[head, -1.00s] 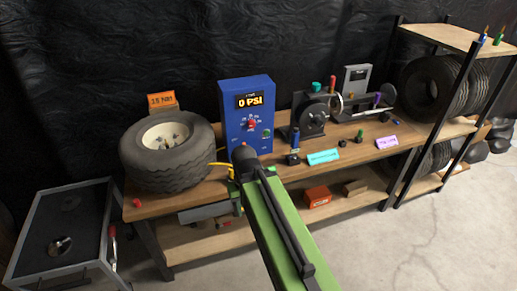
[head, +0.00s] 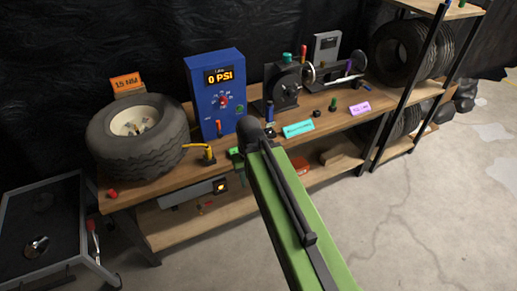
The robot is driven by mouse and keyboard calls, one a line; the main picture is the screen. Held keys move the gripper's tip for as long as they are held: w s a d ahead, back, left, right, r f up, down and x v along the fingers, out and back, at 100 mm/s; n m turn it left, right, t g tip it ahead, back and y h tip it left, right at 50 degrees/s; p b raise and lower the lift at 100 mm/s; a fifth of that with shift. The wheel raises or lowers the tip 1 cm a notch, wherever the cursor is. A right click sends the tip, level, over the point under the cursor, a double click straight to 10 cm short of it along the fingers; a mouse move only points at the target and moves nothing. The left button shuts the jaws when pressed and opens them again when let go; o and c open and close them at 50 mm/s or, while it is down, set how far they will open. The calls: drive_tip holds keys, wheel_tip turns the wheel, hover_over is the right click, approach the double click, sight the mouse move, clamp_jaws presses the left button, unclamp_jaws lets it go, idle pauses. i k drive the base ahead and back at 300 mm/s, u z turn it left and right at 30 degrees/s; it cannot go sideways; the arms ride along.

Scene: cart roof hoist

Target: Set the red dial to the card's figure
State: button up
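The blue inflator box (head: 214,95) stands upright on the wooden workbench, with a display reading "0 PSI" (head: 220,76). The red dial (head: 224,99) is on its front, ringed by small white figures too small to read. An orange card (head: 125,83) stands behind the tyre and appears to read "15 NM". My green arm reaches up from the bottom of the picture to the bench's front edge, below and right of the box. My gripper (head: 238,153) is small and partly hidden behind the arm's dark end joint, apart from the dial. Its fingers are not clear.
Cyan (head: 299,128) and pink (head: 360,109) cards and a dark machine (head: 284,88) are to the right. A grey cart (head: 45,235) stands at lower left. Floor at right is clear.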

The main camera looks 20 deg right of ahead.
sight(223, 100)
drive_tip(key=z, duration=0.6)
drive_tip(key=k, duration=1)
drive_tip(key=u, duration=0.4)
drive_tip(key=i, duration=0.5)
drive_tip(key=z, duration=0.1)
drive_tip(key=k, duration=0.4)
drive_tip(key=u, duration=0.75)
drive_tip(key=i, duration=0.85)
drive_tip(key=u, duration=0.55)
